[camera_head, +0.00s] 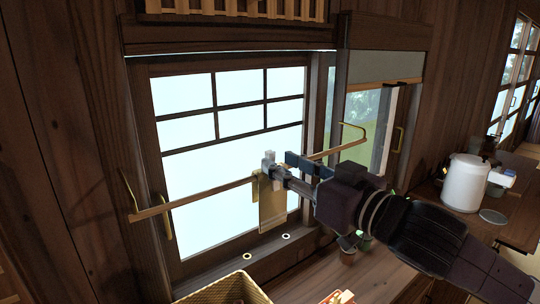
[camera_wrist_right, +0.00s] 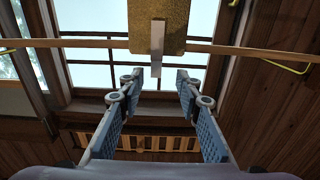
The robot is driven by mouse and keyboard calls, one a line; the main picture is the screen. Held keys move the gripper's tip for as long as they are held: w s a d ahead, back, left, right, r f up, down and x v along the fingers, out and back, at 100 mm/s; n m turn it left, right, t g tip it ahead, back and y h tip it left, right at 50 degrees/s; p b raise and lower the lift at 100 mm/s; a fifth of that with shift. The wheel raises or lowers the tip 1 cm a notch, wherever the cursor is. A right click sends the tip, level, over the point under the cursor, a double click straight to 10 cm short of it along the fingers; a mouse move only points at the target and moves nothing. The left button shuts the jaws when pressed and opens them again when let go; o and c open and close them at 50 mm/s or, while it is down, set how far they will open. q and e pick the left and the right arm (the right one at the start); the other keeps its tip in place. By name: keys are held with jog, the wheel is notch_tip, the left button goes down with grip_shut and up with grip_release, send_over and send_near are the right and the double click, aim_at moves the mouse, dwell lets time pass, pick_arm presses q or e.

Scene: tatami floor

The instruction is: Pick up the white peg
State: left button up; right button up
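The white peg (camera_head: 268,159) stands upright at the top of a tan cloth (camera_head: 273,210) that hangs on a wooden rail in front of the window. In the right wrist view the white peg (camera_wrist_right: 157,38) shows in front of the cloth (camera_wrist_right: 172,18), beyond my fingertips. My right gripper (camera_head: 280,165) reaches in from the right, close to the peg. In the wrist view my right gripper (camera_wrist_right: 166,76) is open, with a clear gap between its blue-padded fingers. The peg lies roughly in line with that gap; contact is not visible. My left gripper is out of view.
The wooden rail (camera_head: 208,196) crosses the window between two brass brackets. Below are a wooden counter, a woven basket (camera_head: 226,290) and two small rings on the sill. A white canister (camera_head: 464,184) stands at the right. The window (camera_head: 205,215) is close behind the cloth.

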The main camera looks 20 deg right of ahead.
aim_at(273, 157)
jog(key=shift+w, duration=0.25)
jog(key=p+x, duration=0.2)
jog(key=x, duration=0.3)
jog(key=shift+d+p, duration=0.2)
jog(key=shift+p, duration=0.15)
jog(key=shift+c, duration=1)
grip_shut()
